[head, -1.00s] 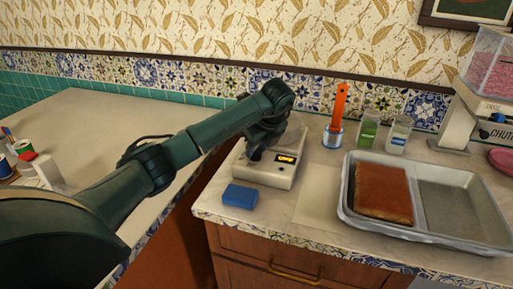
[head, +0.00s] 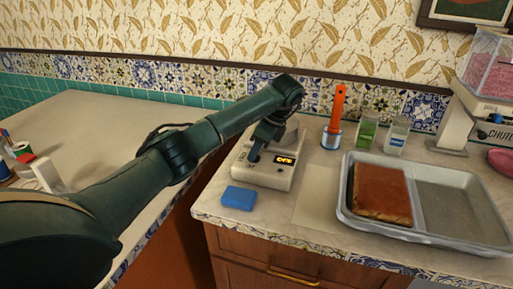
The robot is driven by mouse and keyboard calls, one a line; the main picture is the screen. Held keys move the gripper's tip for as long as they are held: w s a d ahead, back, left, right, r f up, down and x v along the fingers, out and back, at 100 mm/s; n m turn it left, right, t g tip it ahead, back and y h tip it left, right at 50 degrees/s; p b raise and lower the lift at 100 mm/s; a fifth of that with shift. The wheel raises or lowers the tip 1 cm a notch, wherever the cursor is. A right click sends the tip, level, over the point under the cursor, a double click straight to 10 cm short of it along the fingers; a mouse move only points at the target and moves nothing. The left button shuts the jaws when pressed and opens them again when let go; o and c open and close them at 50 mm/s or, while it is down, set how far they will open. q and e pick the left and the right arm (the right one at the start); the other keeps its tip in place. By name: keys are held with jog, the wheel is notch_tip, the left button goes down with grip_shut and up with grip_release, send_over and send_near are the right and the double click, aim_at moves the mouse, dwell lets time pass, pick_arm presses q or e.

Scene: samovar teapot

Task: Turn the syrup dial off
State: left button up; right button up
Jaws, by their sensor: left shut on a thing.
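The syrup warmer is a cream-coloured box (head: 276,181) on the counter, with a small lit display (head: 285,160) on its front that reads "OFF" in orange. My left gripper (head: 256,151) points down at the box's left front, beside the display, and is shut on the dial. The dial itself is mostly hidden by the gripper. My right gripper is not in view.
A blue sponge-like block (head: 238,197) lies in front of the box. A metal tray (head: 462,217) holding a brown slab (head: 382,193) is at the right. An orange-handled tool (head: 336,108) and two jars (head: 367,133) stand behind.

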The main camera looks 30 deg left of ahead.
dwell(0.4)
pick_arm(q)
jog(key=o, duration=1)
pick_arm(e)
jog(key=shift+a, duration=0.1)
pick_arm(q)
jog(key=p+v, duration=0.3)
jog(key=v, duration=1)
jog(key=shift+r, duration=0.15)
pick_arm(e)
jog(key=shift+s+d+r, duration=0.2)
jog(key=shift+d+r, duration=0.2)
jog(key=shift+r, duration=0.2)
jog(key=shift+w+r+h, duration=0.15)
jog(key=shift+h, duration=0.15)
pick_arm(q)
jog(key=shift+s, duration=0.1)
